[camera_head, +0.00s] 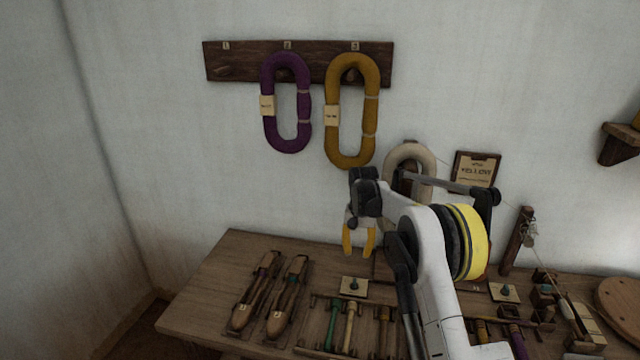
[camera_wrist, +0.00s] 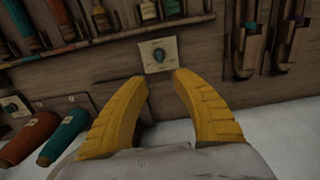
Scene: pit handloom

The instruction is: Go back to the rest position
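My gripper (camera_head: 358,245) hangs over the back of the wooden bench with its two yellow fingers pointing down. In the wrist view my gripper (camera_wrist: 161,82) shows its fingers spread apart, with nothing between them. A small pale card with a dark teal knob (camera_head: 353,287) lies on the bench below the fingers. The same card (camera_wrist: 158,54) shows just beyond the fingertips in the wrist view, apart from them. My arm hides part of the bench and of the cream hank.
The bench (camera_head: 225,262) carries two shuttles (camera_head: 257,292) at left and several bobbins (camera_head: 348,325). A peg board (camera_head: 235,60) holds a purple hank (camera_head: 270,130) and a mustard hank (camera_head: 368,105). A cream hank (camera_head: 410,150) and a sign (camera_head: 475,168) are behind my arm.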

